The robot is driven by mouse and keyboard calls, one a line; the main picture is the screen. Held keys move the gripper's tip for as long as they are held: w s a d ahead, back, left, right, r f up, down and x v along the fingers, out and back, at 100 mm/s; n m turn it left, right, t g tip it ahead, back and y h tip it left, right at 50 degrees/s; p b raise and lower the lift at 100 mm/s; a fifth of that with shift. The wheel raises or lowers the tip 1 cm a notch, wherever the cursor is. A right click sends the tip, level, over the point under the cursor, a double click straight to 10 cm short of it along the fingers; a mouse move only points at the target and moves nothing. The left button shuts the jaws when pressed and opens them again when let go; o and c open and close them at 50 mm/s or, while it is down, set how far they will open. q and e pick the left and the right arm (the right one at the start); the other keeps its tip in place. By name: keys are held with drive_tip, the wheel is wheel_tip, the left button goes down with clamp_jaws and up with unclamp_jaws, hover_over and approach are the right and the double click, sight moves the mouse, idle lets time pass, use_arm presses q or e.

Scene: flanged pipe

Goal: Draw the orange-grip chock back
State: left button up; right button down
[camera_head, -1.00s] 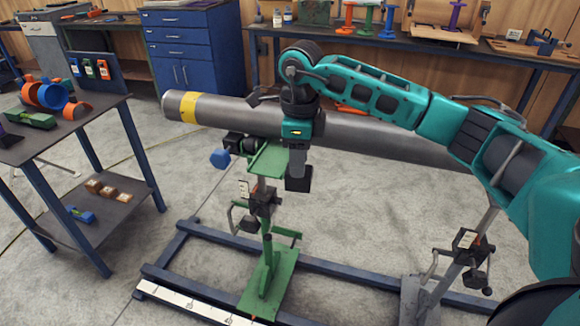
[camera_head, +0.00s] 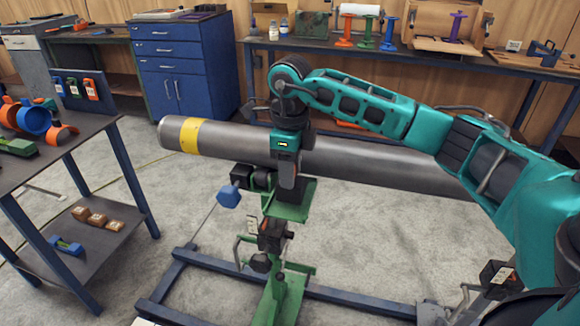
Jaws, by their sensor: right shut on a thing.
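A grey pipe (camera_head: 370,162) with a yellow band (camera_head: 190,135) lies across a green stand (camera_head: 290,208). My right gripper (camera_head: 287,186) points down at the near side of the pipe, over the top of the stand. It is shut on the orange-grip chock, which the fingers hide; no orange shows there. A chock with a blue grip (camera_head: 228,196) sits to its left, apart from the gripper, beside dark parts under the pipe. My left gripper is out of view.
A side table (camera_head: 85,140) at left carries blue and orange rings (camera_head: 34,118); its lower shelf has wooden blocks (camera_head: 97,217). A blue floor frame (camera_head: 355,300) runs under the stand. A blue cabinet (camera_head: 183,65) and workbench (camera_head: 520,60) stand behind. Floor lies bare between side table and stand.

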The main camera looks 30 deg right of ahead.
drive_tip(key=shift+f, duration=0.55)
drive_tip(key=shift+f+b, duration=0.2)
drive_tip(key=shift+b, duration=0.15)
drive_tip(key=shift+r, duration=0.1)
idle(0.7)
drive_tip(key=c, duration=0.6)
unclamp_jaws()
